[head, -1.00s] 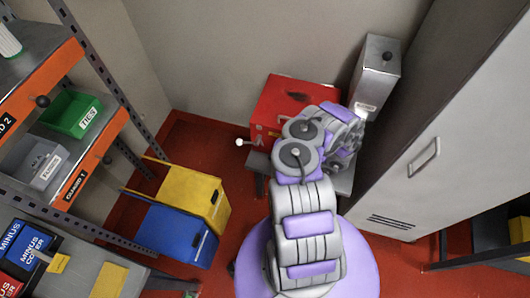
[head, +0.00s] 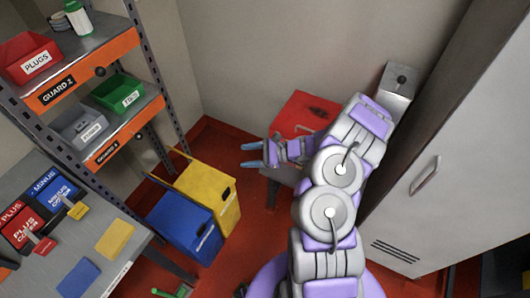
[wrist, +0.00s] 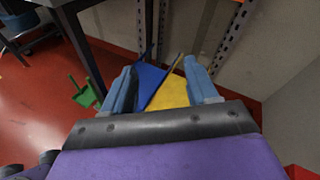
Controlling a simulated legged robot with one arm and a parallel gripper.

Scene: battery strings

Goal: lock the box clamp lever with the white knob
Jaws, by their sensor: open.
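The red box (head: 302,112) stands against the back wall, on a grey stand, partly behind my arm in the head view. The clamp lever and its white knob cannot be made out in either current view; my gripper and forearm cover the box's front and left side. My gripper (head: 251,154) is open and empty, its blue fingers pointing left just in front of the box's lower left. In the wrist view, my gripper (wrist: 160,66) shows its two fingers apart, with nothing held between them.
A yellow bin (head: 212,195) and a blue bin (head: 184,227) stand on the red floor left of my gripper. A shelf rack (head: 122,135) is at left. A grey cabinet (head: 440,150) is close on the right. A metal box (head: 397,84) is on the back wall.

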